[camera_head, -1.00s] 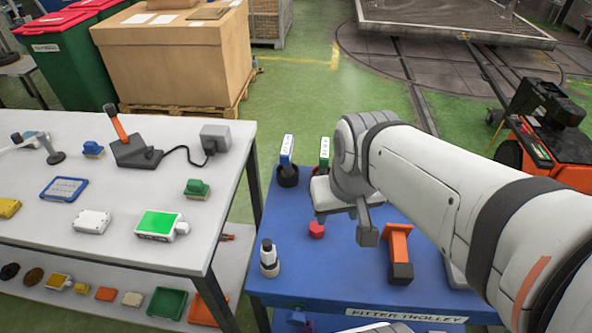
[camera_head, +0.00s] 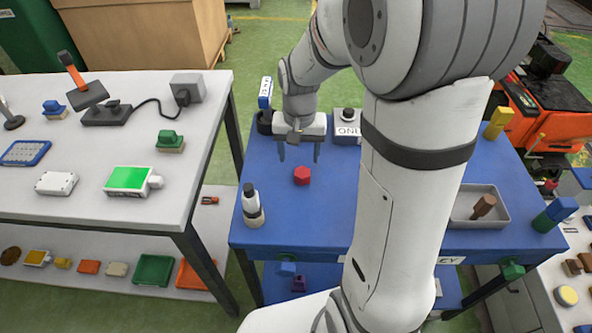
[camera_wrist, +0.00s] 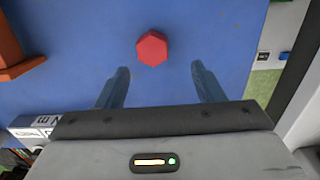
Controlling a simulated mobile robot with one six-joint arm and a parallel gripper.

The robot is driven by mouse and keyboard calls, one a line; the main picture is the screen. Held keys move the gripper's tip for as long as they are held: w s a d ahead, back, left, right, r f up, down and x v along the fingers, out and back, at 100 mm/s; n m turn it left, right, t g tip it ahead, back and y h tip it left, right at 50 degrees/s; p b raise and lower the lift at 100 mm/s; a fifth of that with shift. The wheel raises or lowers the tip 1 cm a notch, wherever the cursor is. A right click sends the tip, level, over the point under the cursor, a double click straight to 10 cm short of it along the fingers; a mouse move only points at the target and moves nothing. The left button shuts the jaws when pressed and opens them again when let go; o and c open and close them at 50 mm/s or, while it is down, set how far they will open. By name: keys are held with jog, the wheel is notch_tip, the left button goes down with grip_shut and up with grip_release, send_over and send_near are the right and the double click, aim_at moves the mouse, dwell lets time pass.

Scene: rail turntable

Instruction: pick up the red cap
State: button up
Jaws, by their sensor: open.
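The red cap (camera_head: 302,175) is a small hexagonal piece lying on the blue trolley top (camera_head: 285,215). My gripper (camera_head: 298,158) is open and empty, just behind the cap in the head view, with its fingers pointing down. In the wrist view the red cap (camera_wrist: 152,48) lies beyond the fingertips of my gripper (camera_wrist: 158,70), roughly centred between the two fingers. The cap is apart from both fingers. How high the fingertips are above the trolley cannot be told exactly.
A white and black bottle-like item (camera_head: 251,205) stands left of the cap. A blue-handled tool in a black holder (camera_head: 265,105) stands at the back left. A grey tray (camera_head: 480,208) is at the right. A white bench (camera_head: 120,225) adjoins on the left. My arm hides the trolley's middle.

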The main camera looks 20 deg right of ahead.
aim_at(302, 172)
jog(key=f, duration=0.1)
jog(key=s+f, duration=0.1)
jog(key=f, duration=0.2)
jog(key=shift+s+d+f, duration=0.15)
jog(key=shift+d+f, duration=0.1)
jog(key=shift+f, duration=0.65)
jog(key=shift+c, duration=0.4)
jog(key=c, duration=1)
